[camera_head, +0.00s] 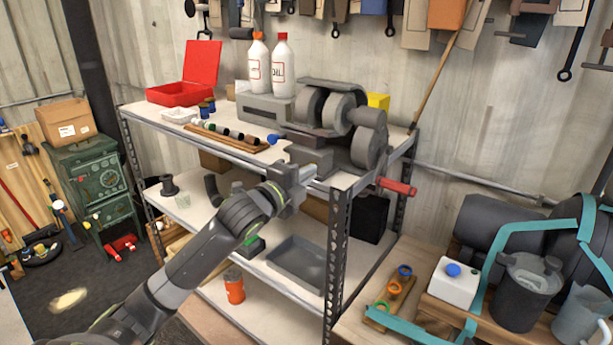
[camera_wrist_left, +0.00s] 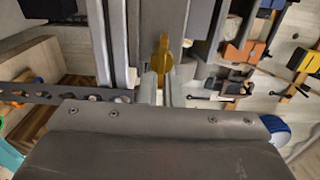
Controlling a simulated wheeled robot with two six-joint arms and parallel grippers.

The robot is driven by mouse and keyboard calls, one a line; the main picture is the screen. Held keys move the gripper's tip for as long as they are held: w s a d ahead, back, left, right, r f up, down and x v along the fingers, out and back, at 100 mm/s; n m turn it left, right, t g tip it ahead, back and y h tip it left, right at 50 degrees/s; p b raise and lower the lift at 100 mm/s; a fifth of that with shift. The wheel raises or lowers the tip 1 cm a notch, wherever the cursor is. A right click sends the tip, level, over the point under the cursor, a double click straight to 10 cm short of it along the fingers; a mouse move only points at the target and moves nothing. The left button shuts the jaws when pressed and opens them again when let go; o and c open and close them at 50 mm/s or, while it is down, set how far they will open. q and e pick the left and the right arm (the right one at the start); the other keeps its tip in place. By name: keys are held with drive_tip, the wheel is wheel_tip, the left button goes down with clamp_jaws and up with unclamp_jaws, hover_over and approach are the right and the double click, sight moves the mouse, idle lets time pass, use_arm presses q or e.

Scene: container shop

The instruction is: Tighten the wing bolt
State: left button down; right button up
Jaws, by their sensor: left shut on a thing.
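The wing bolt (camera_wrist_left: 161,58) is a gold-yellow piece in the upper middle of the left wrist view, at the grey machine. My left gripper (camera_wrist_left: 160,85) is shut on it, with its fingertips at either side of the bolt's lower end. In the head view my left gripper (camera_head: 306,174) reaches to the front of the grey machine (camera_head: 310,155) on the shelf's top board. The bolt is hidden there behind the gripper and cannot be made out. My right gripper is in neither view.
The metal shelf's post (camera_head: 338,255) stands just right of my left gripper. A red handle (camera_head: 397,187) sticks out at the machine's right. Two white bottles (camera_head: 281,67) and a red toolbox (camera_head: 190,80) stand behind. A grey tray (camera_head: 297,262) lies on the board below.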

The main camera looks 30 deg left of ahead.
use_arm(q)
drive_tip(key=shift+f, duration=0.1)
drive_tip(key=c, duration=1.6)
unclamp_jaws()
drive_tip(key=shift+s, duration=0.1)
drive_tip(key=shift+s, duration=0.3)
drive_tip(key=s+a+p, duration=0.1)
drive_tip(key=s+p, duration=0.1)
drive_tip(key=s, duration=1.4)
drive_tip(key=shift+s+a+p, duration=0.15)
drive_tip(key=shift+s+p, duration=0.1)
drive_tip(key=shift+p, duration=0.05)
